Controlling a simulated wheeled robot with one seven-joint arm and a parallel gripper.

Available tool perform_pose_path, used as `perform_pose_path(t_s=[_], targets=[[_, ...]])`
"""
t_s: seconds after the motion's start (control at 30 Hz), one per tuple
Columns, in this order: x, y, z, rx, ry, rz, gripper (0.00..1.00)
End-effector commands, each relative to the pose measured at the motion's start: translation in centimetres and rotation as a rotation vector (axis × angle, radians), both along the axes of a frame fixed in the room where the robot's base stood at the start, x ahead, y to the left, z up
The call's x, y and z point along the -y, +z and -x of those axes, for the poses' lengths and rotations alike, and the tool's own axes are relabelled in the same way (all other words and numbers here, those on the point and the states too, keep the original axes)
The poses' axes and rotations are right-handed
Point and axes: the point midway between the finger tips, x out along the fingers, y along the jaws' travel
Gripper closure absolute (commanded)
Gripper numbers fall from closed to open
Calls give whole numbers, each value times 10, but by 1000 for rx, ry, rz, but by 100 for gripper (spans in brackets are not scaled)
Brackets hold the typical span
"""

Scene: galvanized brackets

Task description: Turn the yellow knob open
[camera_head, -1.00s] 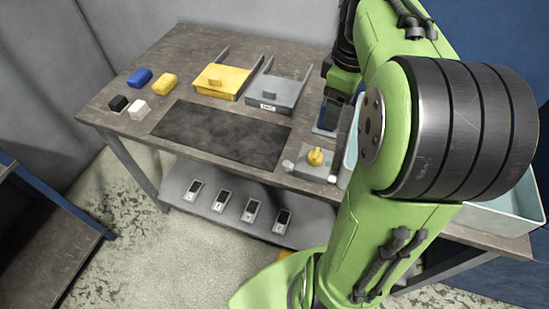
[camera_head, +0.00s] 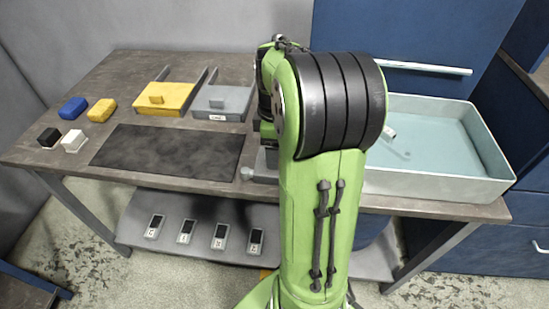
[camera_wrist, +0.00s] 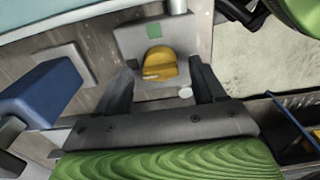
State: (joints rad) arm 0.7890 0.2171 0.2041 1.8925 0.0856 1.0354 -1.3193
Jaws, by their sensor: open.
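The yellow knob (camera_wrist: 160,64) sits on a grey base (camera_wrist: 128,42) with a green square patch (camera_wrist: 154,30), seen in the wrist view. My gripper (camera_wrist: 163,70) is open, with one dark finger to each side of the knob in that view. I cannot tell whether either finger touches it. In the head view my arm hides the knob and my gripper; only part of the grey base (camera_head: 261,168) shows left of the arm.
A blue block-shaped item (camera_wrist: 45,90) stands close left in the wrist view. A pale blue tray (camera_head: 440,186) is right of my arm. A yellow drawer box (camera_head: 165,98) and a grey one (camera_head: 222,102) stand behind the dark mat (camera_head: 168,152). Small blocks lie at left.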

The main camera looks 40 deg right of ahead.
Motion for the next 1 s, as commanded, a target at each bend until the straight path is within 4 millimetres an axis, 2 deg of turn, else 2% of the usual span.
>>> perform_pose_path(t_s=[0.03, 0.1, 0.37, 0.73, 1.0], targets=[[0, -8, 0, -1, 0, -1, 31], [0, -13, 0, -1, 1, -1, 31], [0, -13, 0, 1, 1, 1, 31], [0, -13, 0, 1, 1, 1, 86], [0, -12, 0, 1, -25, 1, 87]])
